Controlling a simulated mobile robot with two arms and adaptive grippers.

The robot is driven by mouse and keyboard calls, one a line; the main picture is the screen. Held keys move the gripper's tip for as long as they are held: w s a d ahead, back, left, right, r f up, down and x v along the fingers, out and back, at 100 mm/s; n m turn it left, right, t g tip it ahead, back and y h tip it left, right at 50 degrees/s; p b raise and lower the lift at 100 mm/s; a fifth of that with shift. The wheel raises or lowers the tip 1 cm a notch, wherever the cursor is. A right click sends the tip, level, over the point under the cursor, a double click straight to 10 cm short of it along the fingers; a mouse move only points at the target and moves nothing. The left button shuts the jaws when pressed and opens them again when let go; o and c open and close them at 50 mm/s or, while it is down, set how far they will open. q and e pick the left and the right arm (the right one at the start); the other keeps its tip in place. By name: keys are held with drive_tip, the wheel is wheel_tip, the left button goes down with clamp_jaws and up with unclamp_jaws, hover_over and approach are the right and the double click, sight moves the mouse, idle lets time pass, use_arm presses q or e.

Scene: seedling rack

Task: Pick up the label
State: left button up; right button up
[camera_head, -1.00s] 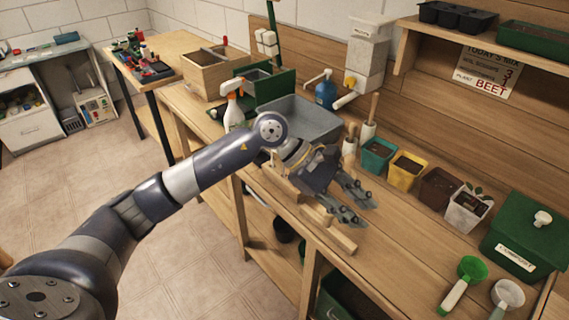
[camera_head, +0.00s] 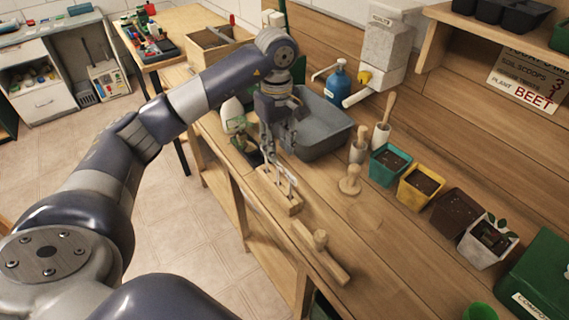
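A wooden block (camera_head: 291,207) stands on the bench near its front edge, with slim whitish pieces upright in it that look like labels (camera_head: 287,174). My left gripper (camera_head: 278,152) points down just above and behind the block, its fingertips close to the tops of these pieces. Its fingers look apart with nothing clearly held between them. The fingers overlap the labels in the picture, so I cannot tell whether they touch. My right gripper is not in view.
A grey tub (camera_head: 322,128) stands right behind the gripper, with a spray bottle (camera_head: 232,115) to its left. A wooden tool (camera_head: 322,252) lies in front of the block. Pots, including a teal one (camera_head: 386,165), line the right side.

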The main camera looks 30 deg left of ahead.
sight(277, 167)
use_arm(q)
drive_tip(key=f, duration=0.2)
drive_tip(key=s+f, duration=0.1)
drive_tip(key=shift+f+p, duration=0.35)
drive_tip(key=shift+f, duration=0.05)
drive_tip(key=shift+w+f, duration=0.15)
drive_tip(key=shift+f, duration=0.2)
wheel_tip(277, 167, down, 3)
drive_tip(key=shift+d+f+p, duration=0.1)
drive_tip(key=shift+f+p, duration=0.05)
drive_tip(key=shift+p, duration=0.95)
drive_tip(key=shift+f, duration=0.6)
drive_tip(key=c, duration=0.5)
clamp_jaws()
use_arm(e)
drive_tip(key=shift+g, duration=0.3)
drive_tip(key=s+r, duration=0.2)
drive_tip(key=s, duration=0.1)
drive_tip(key=s+r, duration=0.1)
drive_tip(key=shift+s+d, duration=0.2)
drive_tip(key=shift+d, duration=0.1)
drive_tip(key=shift+w, duration=0.1)
